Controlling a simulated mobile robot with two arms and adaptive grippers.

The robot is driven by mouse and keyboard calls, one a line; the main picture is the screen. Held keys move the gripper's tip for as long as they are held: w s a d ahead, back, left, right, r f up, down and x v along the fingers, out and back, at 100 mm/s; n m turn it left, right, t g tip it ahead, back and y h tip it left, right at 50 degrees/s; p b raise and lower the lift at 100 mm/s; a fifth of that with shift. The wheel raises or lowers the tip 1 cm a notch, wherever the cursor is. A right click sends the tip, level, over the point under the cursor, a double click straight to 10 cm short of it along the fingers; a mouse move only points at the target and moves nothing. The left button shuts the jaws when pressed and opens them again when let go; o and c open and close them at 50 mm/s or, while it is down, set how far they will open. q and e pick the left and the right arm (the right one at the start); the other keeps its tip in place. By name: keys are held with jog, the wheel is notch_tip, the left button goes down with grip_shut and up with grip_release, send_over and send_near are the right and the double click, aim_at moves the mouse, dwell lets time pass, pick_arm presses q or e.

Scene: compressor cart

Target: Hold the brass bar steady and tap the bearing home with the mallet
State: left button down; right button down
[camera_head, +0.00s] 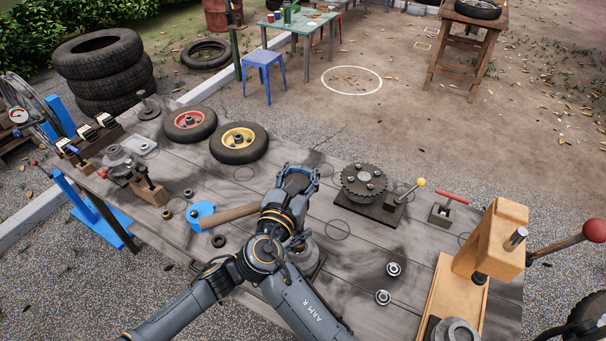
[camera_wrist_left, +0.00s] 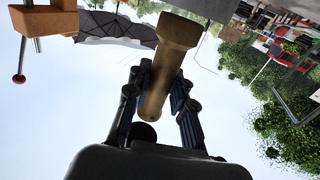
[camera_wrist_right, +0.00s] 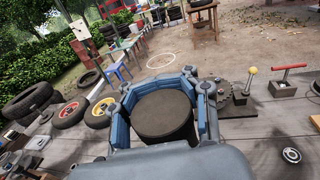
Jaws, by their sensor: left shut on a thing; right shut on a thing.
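The mallet's wooden handle (camera_head: 232,213) points left above the table in the head view. It also shows in the left wrist view (camera_wrist_left: 168,60), where my left gripper (camera_wrist_left: 158,103) is shut on it, flared end outward. In the head view that grip is hidden behind my right arm. My right gripper (camera_head: 293,183) is shut; a dark round-faced block (camera_wrist_right: 163,112), apparently the mallet head, fills the view between its fingers. The brass bar cannot be made out beneath it. A grey round housing (camera_head: 303,257) stands partly hidden beside my right arm; the bearing in it cannot be seen.
Two loose bearings (camera_head: 394,269) (camera_head: 382,297) lie right of my arms. A toothed disc fixture (camera_head: 364,183), a red-handled clamp (camera_head: 446,208) and a wooden press (camera_head: 490,250) stand at the right.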

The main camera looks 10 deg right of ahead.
pick_arm(q)
jog(key=c, duration=1.1)
grip_release()
jog(key=shift+r, duration=0.1)
